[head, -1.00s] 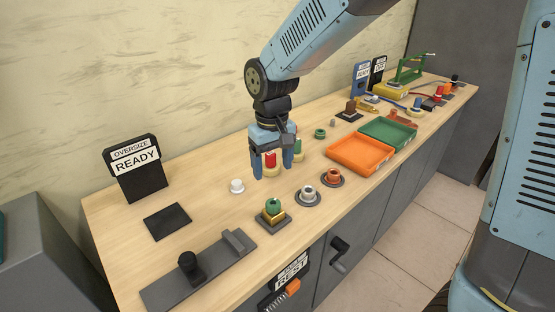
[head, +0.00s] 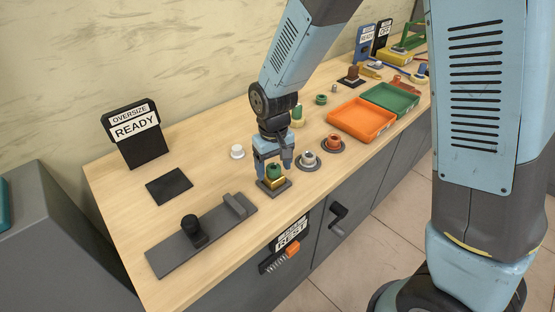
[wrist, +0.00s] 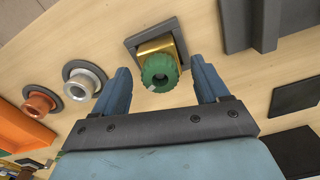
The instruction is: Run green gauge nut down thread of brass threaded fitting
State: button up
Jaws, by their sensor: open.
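The green gauge nut (head: 274,170) sits on top of the brass threaded fitting (head: 275,182), whose dark square base rests on the bench.
A silver fitting (head: 307,159) and a copper-coloured fitting (head: 334,142) stand on round bases close to the right. An orange tray (head: 361,121) and a green tray (head: 391,98) lie beyond. A dark plate (head: 201,236) with a black knob is at front left. A white part (head: 237,151) stands behind.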

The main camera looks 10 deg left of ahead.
jog(key=c, duration=1.2)
jog(key=shift+o, duration=0.2)
jog(key=shift+m, duration=0.9)
jog(key=shift+m, duration=0.8)
jog(key=shift+m, duration=0.9)
jog(key=shift+m, duration=0.9)
